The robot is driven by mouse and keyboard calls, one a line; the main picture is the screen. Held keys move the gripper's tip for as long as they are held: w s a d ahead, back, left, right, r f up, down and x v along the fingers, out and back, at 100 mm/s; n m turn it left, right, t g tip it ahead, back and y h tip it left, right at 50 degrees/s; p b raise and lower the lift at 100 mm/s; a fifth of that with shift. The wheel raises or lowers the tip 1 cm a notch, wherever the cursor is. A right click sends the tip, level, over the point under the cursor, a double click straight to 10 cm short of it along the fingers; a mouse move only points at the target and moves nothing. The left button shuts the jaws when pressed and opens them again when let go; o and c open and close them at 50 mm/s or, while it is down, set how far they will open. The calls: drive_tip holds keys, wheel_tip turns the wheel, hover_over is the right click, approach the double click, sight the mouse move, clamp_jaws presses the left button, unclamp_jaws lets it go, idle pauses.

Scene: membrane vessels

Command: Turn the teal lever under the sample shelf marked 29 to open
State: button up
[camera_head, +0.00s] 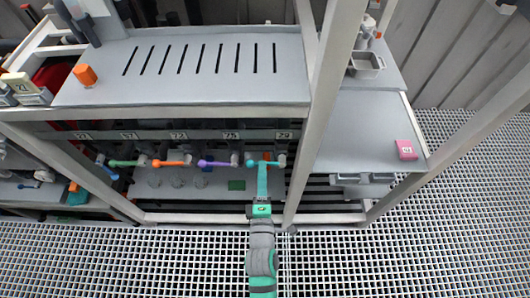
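The label 29 (284,135) is at the right end of the row of labels under the slotted shelf. Below it is a grey valve body (281,160), with a short orange part reaching left from it. A teal strip (262,181) runs from this part down to my gripper (262,166). I cannot tell how much of the teal is the lever and how much is my fingers. My gripper is at the valve, in front of the lever, and overlaps it. Its finger gap is too small to make out.
Green (125,163), orange (172,163) and purple (215,163) levers lie level to the left. The slotted shelf (190,90) overhangs them. A slanting frame post (318,110) stands close on the right. Open grating floor (400,250) lies in front.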

drive_tip(key=w, duration=0.7)
drive_tip(key=shift+w, duration=0.25)
